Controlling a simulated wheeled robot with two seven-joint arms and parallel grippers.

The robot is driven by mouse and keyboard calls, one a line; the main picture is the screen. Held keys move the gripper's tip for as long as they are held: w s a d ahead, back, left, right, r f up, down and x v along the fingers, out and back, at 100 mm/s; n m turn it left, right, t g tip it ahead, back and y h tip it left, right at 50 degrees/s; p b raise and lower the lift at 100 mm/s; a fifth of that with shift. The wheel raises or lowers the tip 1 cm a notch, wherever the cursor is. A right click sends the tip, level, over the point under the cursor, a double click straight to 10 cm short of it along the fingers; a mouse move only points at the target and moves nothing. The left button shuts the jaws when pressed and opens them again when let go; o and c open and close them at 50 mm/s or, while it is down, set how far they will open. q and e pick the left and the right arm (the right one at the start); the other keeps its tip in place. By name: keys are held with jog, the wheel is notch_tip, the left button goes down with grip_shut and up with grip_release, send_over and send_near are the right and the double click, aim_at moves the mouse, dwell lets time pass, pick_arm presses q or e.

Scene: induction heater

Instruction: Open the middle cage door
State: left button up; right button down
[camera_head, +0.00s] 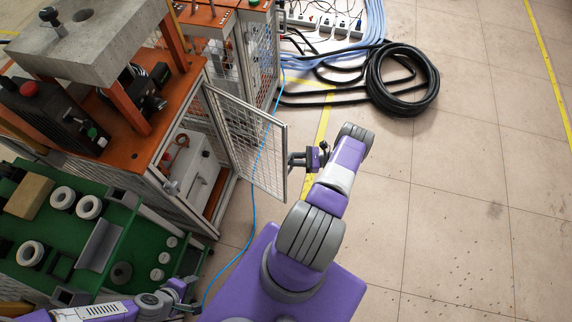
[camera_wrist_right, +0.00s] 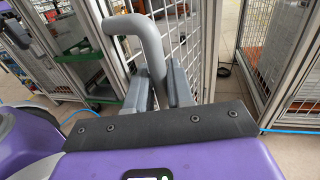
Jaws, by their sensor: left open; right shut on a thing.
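The middle cage door (camera_head: 264,150), a wire-mesh panel in a silver frame, stands swung out from the orange-topped cabinet (camera_head: 120,150). The opening shows a white unit (camera_head: 195,165) inside. My right gripper (camera_head: 298,160) is at the door's free edge. In the right wrist view its fingers (camera_wrist_right: 158,92) are shut on the bent grey door handle (camera_wrist_right: 146,38), beside the mesh. My left gripper (camera_head: 188,294) is open at the lower left, beside the green table and away from the door. Its fingertips are small and partly hard to make out.
A green table (camera_head: 150,225) with rings and blocks stands at the lower left. A blue cable (camera_head: 238,250) runs along the floor under the door. A coiled black hose (camera_head: 432,75) lies at the back. The floor at right is clear.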

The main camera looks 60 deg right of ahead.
jog(key=shift+w+d+n+g+y, duration=0.25)
jog(key=shift+d+y, duration=0.15)
jog(key=shift+d, duration=0.3)
jog(key=shift+w+d+n+g+y, duration=0.1)
jog(key=shift+d+n+g+y, duration=0.25)
jog(key=shift+d, duration=0.4)
jog(key=c, duration=1.2)
grip_release()
jog(key=shift+s, duration=0.1)
jog(key=shift+v, duration=3.65)
